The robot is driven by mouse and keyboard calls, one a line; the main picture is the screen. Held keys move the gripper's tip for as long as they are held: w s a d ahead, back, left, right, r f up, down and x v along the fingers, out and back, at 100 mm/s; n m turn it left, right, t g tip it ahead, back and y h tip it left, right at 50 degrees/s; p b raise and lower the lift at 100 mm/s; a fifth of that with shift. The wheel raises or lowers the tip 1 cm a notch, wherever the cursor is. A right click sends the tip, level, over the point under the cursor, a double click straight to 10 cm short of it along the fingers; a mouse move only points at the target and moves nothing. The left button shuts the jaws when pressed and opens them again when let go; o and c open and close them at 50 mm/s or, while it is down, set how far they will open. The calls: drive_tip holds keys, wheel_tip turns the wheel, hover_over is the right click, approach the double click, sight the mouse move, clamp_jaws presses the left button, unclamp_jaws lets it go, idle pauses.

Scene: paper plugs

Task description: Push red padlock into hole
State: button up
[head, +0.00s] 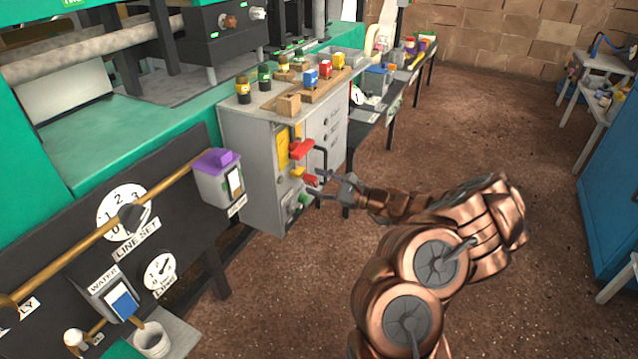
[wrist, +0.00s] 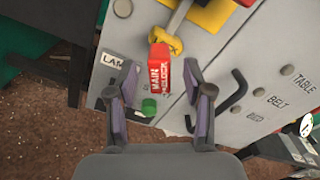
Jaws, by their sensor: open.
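The red padlock (head: 311,181) is at the front of the grey cabinet, just below a yellow piece (head: 297,172). In the wrist view the padlock (wrist: 159,74) has white lettering, and its upper end meets the yellow piece (wrist: 164,40). My gripper (head: 320,174) is open at the cabinet front. In the wrist view my gripper (wrist: 160,70) has one finger on each side of the padlock, with visible gaps. I cannot make out the hole; the padlock and yellow piece may cover it.
A red handle (head: 301,149) sticks out above the padlock, and a green button (wrist: 149,107) is below it. Black handles (wrist: 232,92) are to the right on the panel. Blocks and jars stand on the cabinet top (head: 262,118). The brown floor (head: 480,120) to the right is clear.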

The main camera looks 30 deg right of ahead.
drive_tip(key=v, duration=1.2)
idle(0.6)
